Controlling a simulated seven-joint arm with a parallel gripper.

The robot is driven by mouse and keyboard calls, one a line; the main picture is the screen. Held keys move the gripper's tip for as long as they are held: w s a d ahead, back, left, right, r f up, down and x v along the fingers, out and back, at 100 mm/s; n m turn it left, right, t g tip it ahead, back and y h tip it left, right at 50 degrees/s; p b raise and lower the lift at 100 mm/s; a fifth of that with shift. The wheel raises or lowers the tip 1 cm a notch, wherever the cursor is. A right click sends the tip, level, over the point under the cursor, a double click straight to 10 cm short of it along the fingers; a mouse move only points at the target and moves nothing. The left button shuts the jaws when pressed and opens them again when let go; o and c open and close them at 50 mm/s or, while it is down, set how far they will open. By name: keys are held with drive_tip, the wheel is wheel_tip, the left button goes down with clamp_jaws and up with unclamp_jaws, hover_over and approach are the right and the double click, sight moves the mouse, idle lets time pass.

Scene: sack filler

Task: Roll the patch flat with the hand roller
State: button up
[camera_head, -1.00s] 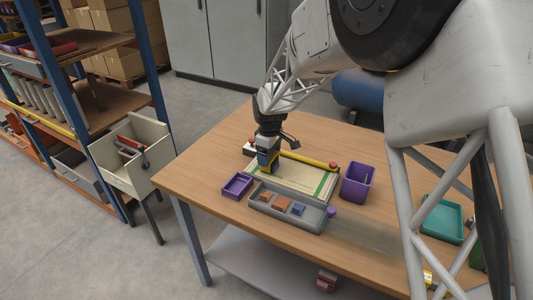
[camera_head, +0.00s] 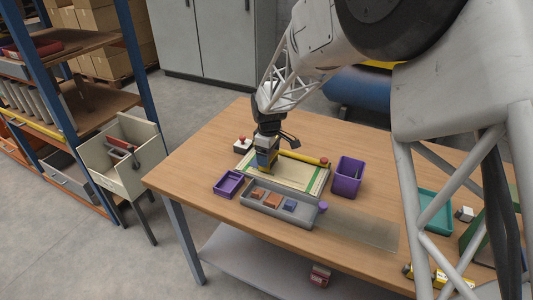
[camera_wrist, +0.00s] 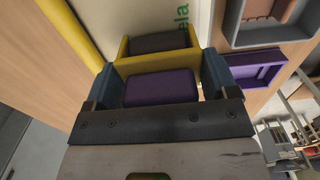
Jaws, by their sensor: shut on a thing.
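My gripper (camera_head: 266,160) is over the left end of a cream sack (camera_head: 305,174) with green markings, lying on the wooden table. In the wrist view, my gripper (camera_wrist: 165,88) has its blue fingers shut on a purple block, apparently the handle of the hand roller (camera_wrist: 160,42). The roller has a yellow frame around a dark part, seen just past the fingers against the cream sack. I cannot tell whether it touches the sack. I cannot make out the patch; it may be hidden under the roller.
A yellow bar (camera_head: 300,157) with a red end lies along the sack's far side. In front is a grey tray (camera_head: 275,209) with small blocks. A purple tray (camera_head: 229,184) is left, a purple bin (camera_head: 347,178) right. A red-button box (camera_head: 242,145) stands behind left.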

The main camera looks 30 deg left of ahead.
drive_tip(key=shift+a, duration=0.2)
idle(0.3)
drive_tip(key=shift+a, duration=2.8)
drive_tip(key=shift+r, duration=0.1)
wheel_tip(320, 180, up, 7)
idle(0.5)
